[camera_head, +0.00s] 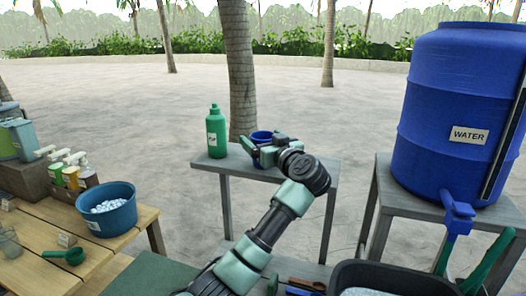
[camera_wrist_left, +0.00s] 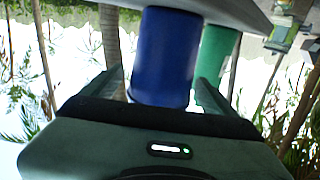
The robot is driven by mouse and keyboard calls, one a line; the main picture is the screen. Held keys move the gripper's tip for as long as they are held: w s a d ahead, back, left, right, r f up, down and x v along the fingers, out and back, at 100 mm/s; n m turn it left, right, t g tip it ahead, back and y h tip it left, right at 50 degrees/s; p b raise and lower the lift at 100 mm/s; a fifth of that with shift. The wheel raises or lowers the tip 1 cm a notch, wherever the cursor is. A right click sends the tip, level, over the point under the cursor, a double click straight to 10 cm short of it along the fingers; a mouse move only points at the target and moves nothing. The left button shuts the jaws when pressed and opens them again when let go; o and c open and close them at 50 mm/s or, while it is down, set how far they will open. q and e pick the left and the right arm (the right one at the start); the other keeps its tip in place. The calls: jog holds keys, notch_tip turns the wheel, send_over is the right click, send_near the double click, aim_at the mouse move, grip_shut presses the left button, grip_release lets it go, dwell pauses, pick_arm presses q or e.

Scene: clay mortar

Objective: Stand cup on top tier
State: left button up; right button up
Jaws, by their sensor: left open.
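A blue cup (camera_head: 262,136) stands at the back of a small grey table (camera_head: 318,172), partly hidden behind my left gripper (camera_head: 261,148). In the left wrist view, which looks upside down, the blue cup (camera_wrist_left: 164,58) shows large between the two spread fingers of my left gripper (camera_wrist_left: 160,92). The gripper is open, one finger on each side of the cup. I cannot tell whether either finger touches it. I cannot make out a tiered stand in these views. My right gripper is not in view.
A green bottle (camera_head: 216,134) stands left of the cup on the grey table; it also shows in the left wrist view (camera_wrist_left: 218,55). A large blue water barrel (camera_head: 455,105) stands at right. A wooden table (camera_head: 90,262) at left holds a blue tub (camera_head: 105,217).

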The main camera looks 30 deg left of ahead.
pick_arm(q)
jog(key=shift+d+r, duration=0.1)
jog(key=c, duration=1.6)
